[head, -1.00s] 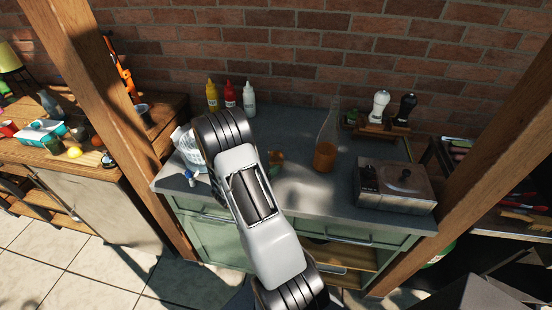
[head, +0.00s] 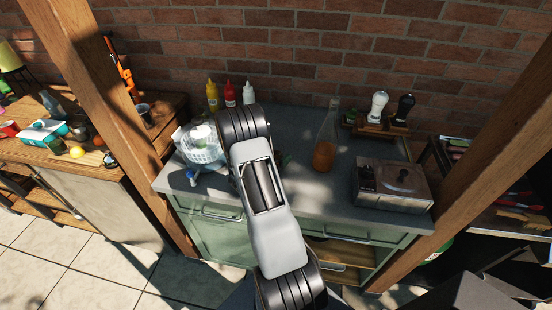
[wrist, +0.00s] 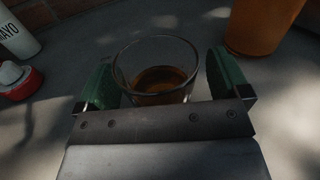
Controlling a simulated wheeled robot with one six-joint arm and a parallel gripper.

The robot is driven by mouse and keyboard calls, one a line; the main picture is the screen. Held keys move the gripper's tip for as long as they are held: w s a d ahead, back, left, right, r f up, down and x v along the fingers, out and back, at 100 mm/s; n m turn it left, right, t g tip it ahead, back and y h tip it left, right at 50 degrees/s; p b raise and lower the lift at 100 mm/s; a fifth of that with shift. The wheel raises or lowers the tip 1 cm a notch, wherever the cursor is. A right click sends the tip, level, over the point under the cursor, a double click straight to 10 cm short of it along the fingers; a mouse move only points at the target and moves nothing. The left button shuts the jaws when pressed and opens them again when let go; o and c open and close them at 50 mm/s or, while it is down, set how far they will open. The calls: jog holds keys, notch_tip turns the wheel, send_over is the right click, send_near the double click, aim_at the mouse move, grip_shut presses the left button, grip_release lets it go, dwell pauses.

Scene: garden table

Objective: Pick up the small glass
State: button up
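The small glass (wrist: 157,70) is clear and holds some brown liquid. It stands on the grey counter (wrist: 195,30) in the wrist view. My gripper (wrist: 160,62) has its two green fingers on either side of the glass. A narrow gap shows between the glass and the right finger. The left finger is very close to the glass, and I cannot tell whether it touches. The near base of the glass is hidden behind the gripper's body. In the head view my arm hides the glass.
A tall bottle with amber contents (head: 325,152) stands right of my arm. Yellow, red and white squeeze bottles (head: 230,94) stand by the brick wall. The front-centre counter is clear.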

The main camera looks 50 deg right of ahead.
jog(key=c, duration=1)
jog(key=shift+c, duration=0.3)
jog(key=shift+r, duration=0.25)
